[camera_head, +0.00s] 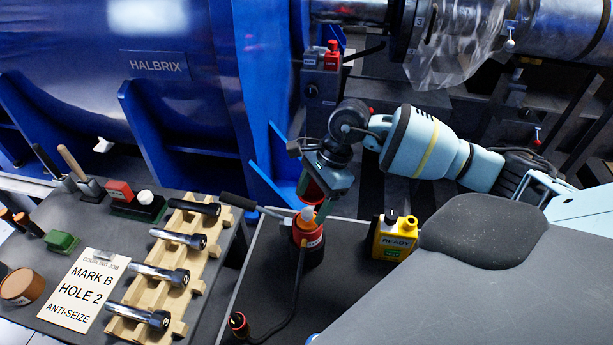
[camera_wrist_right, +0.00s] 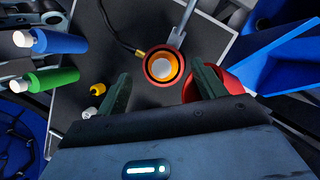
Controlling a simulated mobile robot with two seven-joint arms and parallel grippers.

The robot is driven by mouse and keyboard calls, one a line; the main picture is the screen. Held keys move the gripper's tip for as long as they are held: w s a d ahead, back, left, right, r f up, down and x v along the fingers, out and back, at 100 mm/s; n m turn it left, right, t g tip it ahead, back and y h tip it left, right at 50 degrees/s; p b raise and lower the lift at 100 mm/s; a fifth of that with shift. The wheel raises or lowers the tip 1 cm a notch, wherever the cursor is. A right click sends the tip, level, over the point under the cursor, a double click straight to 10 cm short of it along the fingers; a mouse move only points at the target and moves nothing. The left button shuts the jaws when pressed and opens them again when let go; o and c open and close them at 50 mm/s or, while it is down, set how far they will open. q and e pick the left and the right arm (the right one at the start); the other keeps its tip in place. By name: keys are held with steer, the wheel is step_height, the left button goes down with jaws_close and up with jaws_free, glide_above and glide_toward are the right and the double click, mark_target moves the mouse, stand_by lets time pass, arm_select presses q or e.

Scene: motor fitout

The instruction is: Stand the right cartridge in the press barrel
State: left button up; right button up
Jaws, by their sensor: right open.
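The press barrel (camera_head: 309,250) is a black cup with a red collar, upright on the dark table; it also shows from above in the wrist view (camera_wrist_right: 149,73). An orange cartridge with a pale tip (camera_head: 308,213) stands inside it, its tip in the middle of the mouth in the wrist view (camera_wrist_right: 163,68). My right gripper (camera_head: 318,202) is just above the barrel. In the wrist view its open fingers (camera_wrist_right: 163,88) lie either side of the barrel's mouth, apart from the cartridge. Blue (camera_wrist_right: 60,42) and green (camera_wrist_right: 55,78) cartridges with white tips lie left. My left gripper is not seen.
A grey lever (camera_head: 240,203) reaches the barrel; a cable trails in front. A red piece (camera_wrist_right: 232,82) is partly hidden by a finger. A wooden rack (camera_head: 190,250) of bolts and a blue motor (camera_head: 100,70) are left.

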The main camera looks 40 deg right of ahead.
steer(key=shift+v, duration=1.45)
